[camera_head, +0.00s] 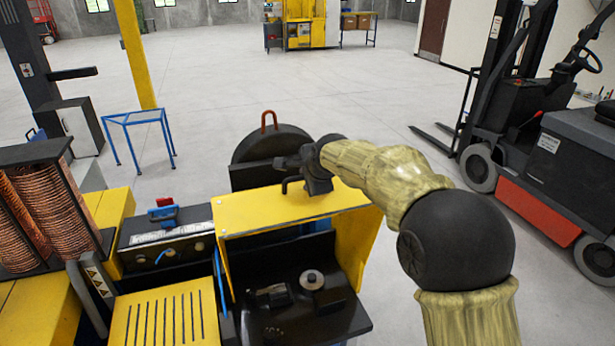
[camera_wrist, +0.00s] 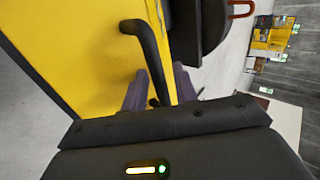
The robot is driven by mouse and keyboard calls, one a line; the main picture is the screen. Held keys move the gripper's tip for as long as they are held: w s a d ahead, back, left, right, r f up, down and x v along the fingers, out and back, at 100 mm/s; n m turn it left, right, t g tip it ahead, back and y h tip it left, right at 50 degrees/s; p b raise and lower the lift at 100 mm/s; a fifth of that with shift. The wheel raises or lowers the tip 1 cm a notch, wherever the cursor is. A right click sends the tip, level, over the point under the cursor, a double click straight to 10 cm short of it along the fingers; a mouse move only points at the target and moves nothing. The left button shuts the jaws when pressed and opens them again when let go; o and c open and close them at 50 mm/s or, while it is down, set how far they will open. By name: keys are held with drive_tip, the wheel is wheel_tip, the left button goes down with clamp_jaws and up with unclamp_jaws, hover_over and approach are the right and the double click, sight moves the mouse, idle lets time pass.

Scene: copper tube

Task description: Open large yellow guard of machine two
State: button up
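The large yellow guard (camera_head: 275,208) is a hood over a dark machine bay; it fills the upper left of the wrist view (camera_wrist: 95,50). How far it stands open I cannot tell. Its black bar handle (camera_wrist: 150,55) sticks out from the yellow face; part of it shows in the head view (camera_head: 291,184). My gripper (camera_head: 308,178) is at the guard's far edge, by the handle. In the wrist view its two fingers (camera_wrist: 160,88) stand apart, one on each side of the handle, with small gaps visible.
Inside the bay is a round metal spindle (camera_head: 312,280). A dark disc with a red handle (camera_head: 268,145) stands behind the guard. Copper coils (camera_head: 50,210) are at left, a forklift (camera_head: 520,130) at right.

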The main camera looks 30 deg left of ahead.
drive_tip(key=shift+s, duration=0.1)
idle(0.3)
drive_tip(key=b+v, duration=0.7)
drive_tip(key=v, duration=1)
drive_tip(key=shift+d+b, duration=0.2)
drive_tip(key=shift+b, duration=0.2)
drive_tip(key=shift+s+r, duration=0.15)
drive_tip(key=shift+s, duration=0.05)
drive_tip(key=w+d+f+n+h+b, duration=0.3)
drive_tip(key=d+f+n+h+b, duration=0.15)
drive_tip(key=d+f, duration=2)
drive_tip(key=s+d+f+n+g+h+b, duration=0.2)
drive_tip(key=s+d+f+n+g+b, duration=0.1)
drive_tip(key=s+d+f, duration=1.2)
wheel_tip(320, 180, down, 3)
drive_tip(key=shift+s+d+f+n+g+b, duration=0.15)
drive_tip(key=shift+s+d+n+g+b, duration=0.25)
drive_tip(key=shift+b, duration=0.55)
